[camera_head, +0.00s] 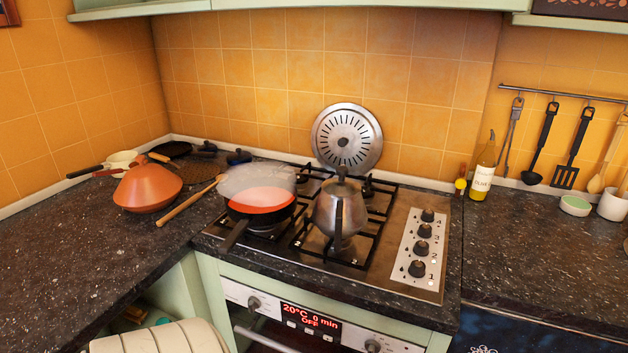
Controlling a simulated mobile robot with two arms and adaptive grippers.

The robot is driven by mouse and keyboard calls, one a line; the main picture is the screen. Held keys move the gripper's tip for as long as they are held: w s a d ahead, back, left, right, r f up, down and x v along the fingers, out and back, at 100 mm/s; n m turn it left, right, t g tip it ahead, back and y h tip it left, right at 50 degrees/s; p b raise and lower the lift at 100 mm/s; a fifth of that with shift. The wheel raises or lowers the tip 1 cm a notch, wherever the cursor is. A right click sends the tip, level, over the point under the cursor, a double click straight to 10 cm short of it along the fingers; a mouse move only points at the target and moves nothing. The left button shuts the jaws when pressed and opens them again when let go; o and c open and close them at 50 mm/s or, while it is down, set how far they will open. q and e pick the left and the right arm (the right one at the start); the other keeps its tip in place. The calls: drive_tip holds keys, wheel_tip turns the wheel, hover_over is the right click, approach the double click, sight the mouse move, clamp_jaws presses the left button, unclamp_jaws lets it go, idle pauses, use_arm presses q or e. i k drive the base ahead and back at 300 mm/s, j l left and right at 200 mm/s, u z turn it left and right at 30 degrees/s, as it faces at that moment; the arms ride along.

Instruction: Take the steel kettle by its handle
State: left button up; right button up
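The steel kettle (326,211) stands upright on the gas hob (404,227), on the black grates right of a pan. It is a rounded, shiny pot with a dark knob on top. Its dark handle (339,222) shows as an upright bar on the side facing me. The spout cannot be made out. Neither of my grippers is in view, and nothing is touching the kettle.
A pan (237,212) with orange-red contents sits left of the kettle, its handle pointing toward me. A round slotted metal disc (347,138) leans on the wall behind. Hob knobs (420,248) and an oil bottle (482,172) are at right. The left counter front is clear.

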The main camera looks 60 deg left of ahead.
sight(339, 218)
drive_tip(key=u, duration=1.6)
drive_tip(key=l+u, duration=0.3)
drive_tip(key=l, duration=0.35)
drive_tip(key=k+l+u, duration=0.1)
drive_tip(key=l+u, duration=0.25)
drive_tip(key=l, duration=0.25)
